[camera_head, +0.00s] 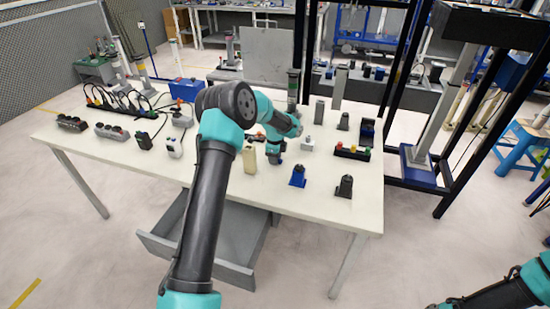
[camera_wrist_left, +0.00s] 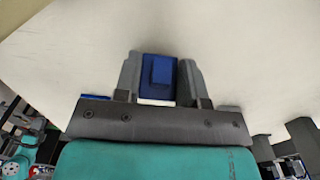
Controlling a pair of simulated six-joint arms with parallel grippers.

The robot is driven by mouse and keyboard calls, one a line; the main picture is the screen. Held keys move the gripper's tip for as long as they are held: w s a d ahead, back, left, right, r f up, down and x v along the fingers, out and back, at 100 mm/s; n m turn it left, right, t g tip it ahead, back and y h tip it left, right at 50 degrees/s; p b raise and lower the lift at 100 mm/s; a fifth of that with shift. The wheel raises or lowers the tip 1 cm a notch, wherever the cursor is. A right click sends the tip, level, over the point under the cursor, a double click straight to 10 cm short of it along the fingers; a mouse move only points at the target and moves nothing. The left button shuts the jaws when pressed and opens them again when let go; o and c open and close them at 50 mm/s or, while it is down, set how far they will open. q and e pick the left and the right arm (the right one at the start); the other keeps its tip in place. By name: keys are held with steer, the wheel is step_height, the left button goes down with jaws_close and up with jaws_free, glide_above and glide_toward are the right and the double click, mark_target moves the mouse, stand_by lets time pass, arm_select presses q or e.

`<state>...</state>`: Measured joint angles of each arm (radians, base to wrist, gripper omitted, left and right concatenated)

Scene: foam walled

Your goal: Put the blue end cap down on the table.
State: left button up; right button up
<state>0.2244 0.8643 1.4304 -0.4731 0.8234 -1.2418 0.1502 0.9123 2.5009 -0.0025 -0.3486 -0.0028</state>
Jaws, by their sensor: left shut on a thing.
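The blue end cap (camera_wrist_left: 160,74) sits between the two fingers of my left gripper (camera_wrist_left: 160,82) in the left wrist view. The fingers are shut on its sides, with pale tabletop behind it. In the head view my left gripper (camera_head: 276,157) points down over the middle of the white table (camera_head: 235,185), and a bit of dark blue shows at its tip. I cannot tell whether the cap touches the tabletop. My right arm shows only at the lower right corner of the head view; its gripper is out of view.
A separate blue part (camera_head: 298,177) stands just right of my left gripper, and a beige block (camera_head: 249,160) just left. A dark part (camera_head: 344,187) and a strip with coloured buttons (camera_head: 352,152) are farther right. The table's front edge is bare.

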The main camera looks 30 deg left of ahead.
arm_select(q)
steer(key=o, duration=0.9)
steer(key=shift+f, duration=0.15)
step_height(320, 180, up, 12)
steer(key=shift+r, duration=0.2)
stand_by(0.3)
